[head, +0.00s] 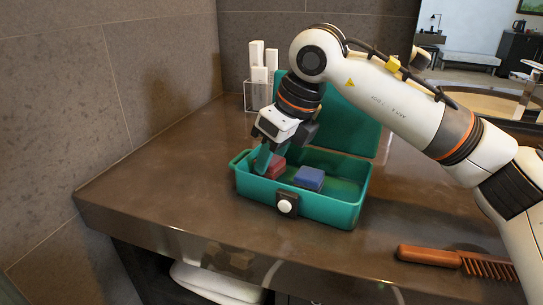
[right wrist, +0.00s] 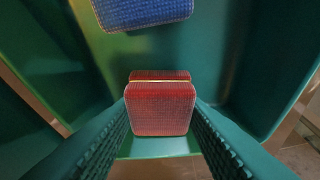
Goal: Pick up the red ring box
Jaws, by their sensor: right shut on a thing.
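The red ring box (head: 275,166) sits inside the open green case (head: 333,212), at its left end. In the right wrist view the red ring box (right wrist: 161,104) stands between the two fingers, with a thin gold seam near its top. My right gripper (head: 264,160) reaches down into the case and is shut on the red ring box; it also shows in the right wrist view (right wrist: 160,125). A blue box (head: 309,178) lies in the case to the right of the red one, and it shows at the top of the right wrist view (right wrist: 143,12). My left gripper is not in view.
The green case's raised lid (head: 340,115) stands behind it. A clear holder with white sticks (head: 257,75) is at the back left. A brown comb (head: 455,260) lies at the front right. The counter left of the case is clear.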

